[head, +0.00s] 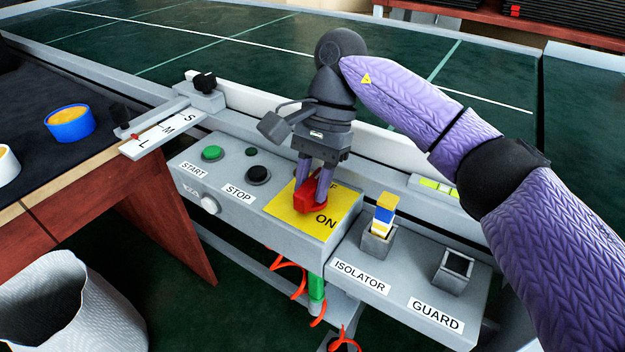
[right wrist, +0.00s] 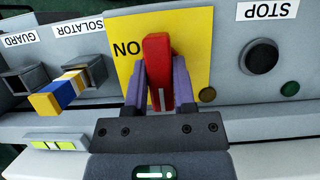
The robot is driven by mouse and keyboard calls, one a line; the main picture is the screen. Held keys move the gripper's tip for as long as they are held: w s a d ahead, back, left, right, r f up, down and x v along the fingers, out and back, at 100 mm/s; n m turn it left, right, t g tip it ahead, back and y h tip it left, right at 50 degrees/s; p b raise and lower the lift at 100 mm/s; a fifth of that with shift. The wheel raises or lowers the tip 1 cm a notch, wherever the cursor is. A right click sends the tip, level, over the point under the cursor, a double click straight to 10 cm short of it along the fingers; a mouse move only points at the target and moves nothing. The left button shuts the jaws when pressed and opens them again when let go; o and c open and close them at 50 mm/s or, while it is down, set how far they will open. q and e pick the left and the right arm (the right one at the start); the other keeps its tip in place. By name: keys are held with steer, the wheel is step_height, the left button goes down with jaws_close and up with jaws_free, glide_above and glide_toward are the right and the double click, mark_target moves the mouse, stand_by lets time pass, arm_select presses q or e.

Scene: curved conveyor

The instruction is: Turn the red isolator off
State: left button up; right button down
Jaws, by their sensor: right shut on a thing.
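The red isolator handle (head: 312,204) stands on a yellow plate (head: 284,214) on the front of the grey control box. In the head view its ON label is at the plate's lower right; the label higher up is mostly hidden by my fingers. My right gripper (head: 314,186) reaches down from above with its purple fingers on both sides of the handle, shut on it. In the right wrist view the red handle (right wrist: 157,70) lies between the fingers (right wrist: 158,85), its white line toward the gripper's palm, with the ON label to its left. My left gripper is not in view.
Left of the plate are a green START button (head: 212,153) and a black STOP button (head: 258,174). To the right, a blue, yellow and white block (head: 383,214) stands in the ISOLATOR holder; the GUARD holder (head: 453,272) is empty. The conveyor (head: 230,50) runs behind.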

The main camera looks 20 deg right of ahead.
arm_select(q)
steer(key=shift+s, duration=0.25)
arm_select(e)
steer(key=shift+c, duration=2.2)
jaws_free()
steer(key=p+v, duration=0.3)
steer(key=v, duration=0.6)
steer(key=shift+a+r+p, duration=0.1)
steer(key=shift+a+p, duration=0.1)
steer(key=shift+p, duration=0.2)
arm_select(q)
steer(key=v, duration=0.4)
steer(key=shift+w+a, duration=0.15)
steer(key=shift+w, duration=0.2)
arm_select(e)
steer(key=shift+w+d+r, duration=0.15)
steer(key=shift+d+r, duration=0.1)
steer(key=shift+r, duration=0.05)
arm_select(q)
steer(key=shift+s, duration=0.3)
